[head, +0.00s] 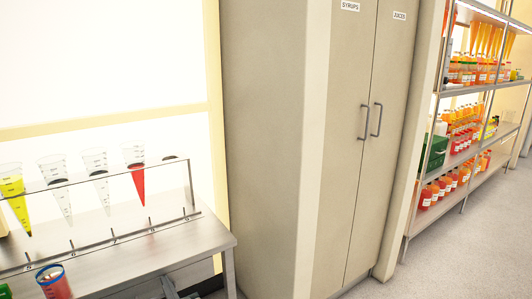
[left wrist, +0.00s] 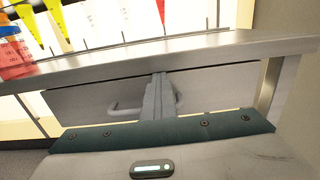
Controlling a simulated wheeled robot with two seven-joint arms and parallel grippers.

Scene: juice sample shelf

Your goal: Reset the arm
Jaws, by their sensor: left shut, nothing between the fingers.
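My left gripper (left wrist: 159,80) shows in the left wrist view with its fingers together and nothing between them. It is in front of a grey drawer (left wrist: 215,88) under the steel table's edge (left wrist: 190,47), with the drawer's handle (left wrist: 124,107) just left of the fingers. I cannot tell whether the fingers touch the drawer front. In the head view only a small grey part at the bottom edge, below the table, may belong to my left arm. My right gripper is in neither view.
The steel table (head: 165,245) bears a rack (head: 192,185) with several cones, including a yellow one (head: 14,195) and a red one (head: 136,180). A red cup (head: 55,283) stands at the front. A tall cabinet (head: 350,150) and bottle shelves (head: 470,90) are to the right; floor is clear there.

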